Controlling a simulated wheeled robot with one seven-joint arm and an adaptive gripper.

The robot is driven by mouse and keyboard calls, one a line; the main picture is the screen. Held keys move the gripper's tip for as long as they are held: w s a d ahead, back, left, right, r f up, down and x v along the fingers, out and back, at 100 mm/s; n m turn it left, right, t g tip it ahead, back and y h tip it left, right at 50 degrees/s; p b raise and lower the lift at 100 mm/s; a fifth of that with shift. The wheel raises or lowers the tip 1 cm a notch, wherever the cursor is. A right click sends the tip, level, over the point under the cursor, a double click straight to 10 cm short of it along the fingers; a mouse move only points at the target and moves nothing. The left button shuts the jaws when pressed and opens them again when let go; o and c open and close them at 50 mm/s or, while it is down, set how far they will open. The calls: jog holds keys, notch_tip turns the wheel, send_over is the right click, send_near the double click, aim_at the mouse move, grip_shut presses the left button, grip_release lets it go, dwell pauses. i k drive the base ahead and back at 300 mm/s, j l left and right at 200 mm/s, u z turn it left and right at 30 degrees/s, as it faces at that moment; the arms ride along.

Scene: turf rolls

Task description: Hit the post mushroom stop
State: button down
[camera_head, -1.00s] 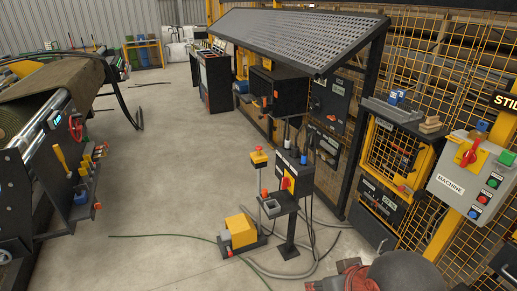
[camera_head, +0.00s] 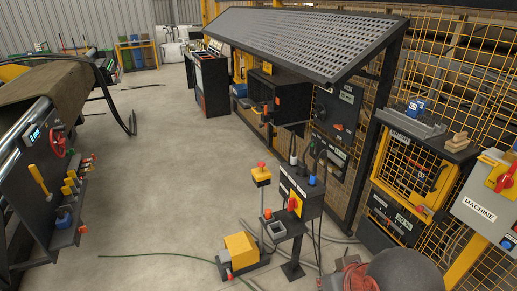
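The post mushroom stop is a red mushroom button (camera_head: 261,164) on top of a small yellow box (camera_head: 261,177). The box sits on a thin upright post in the middle of the floor area, just left of a dark control pedestal (camera_head: 300,190). The button's top and front are in plain view with nothing touching it. My gripper is not in view, so its opening and its distance from the button cannot be seen.
A yellow floor unit (camera_head: 241,247) stands below the post. A dark rounded object (camera_head: 402,270) and reddish coils (camera_head: 357,280) fill the bottom right. A grey machine box (camera_head: 482,212) is at right, a turf roller machine at left. Open concrete floor (camera_head: 165,195) lies between.

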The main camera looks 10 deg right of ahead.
aim_at(261, 164)
jog(key=i+j, duration=0.1)
jog(key=i, duration=0.9)
jog(key=i+j+z, duration=0.1)
jog(key=i, duration=0.9)
